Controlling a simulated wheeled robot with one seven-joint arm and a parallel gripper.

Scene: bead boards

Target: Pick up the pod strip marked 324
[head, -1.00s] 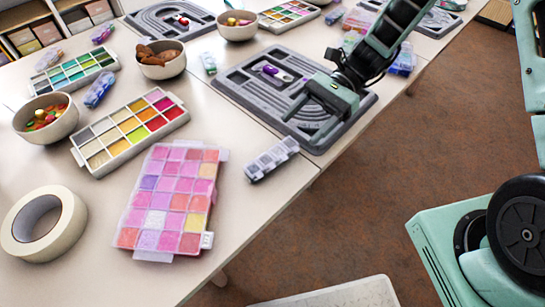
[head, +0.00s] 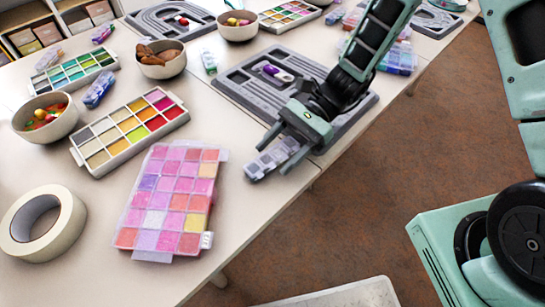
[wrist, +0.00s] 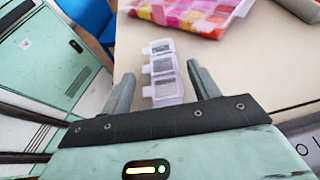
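A grey-white pod strip with clear lids (head: 257,169) lies near the table's right edge, beside the pink bead case; no number on it is legible. In the wrist view the strip (wrist: 163,70) lies lengthwise between the fingers and reaches out past their tips. My gripper (head: 272,159) is open over the strip, one finger to each side, with gaps visible in the wrist view (wrist: 160,73). The fingers hide part of the strip in the head view. I cannot tell how high they are above the table.
The pink bead case (head: 170,200) lies left of the strip. A grey bead board (head: 240,88) is behind my gripper. A tape roll (head: 42,224), a colour tray (head: 130,135), bowls and other pod strips (head: 99,90) stand further left. The table edge drops to the floor at right.

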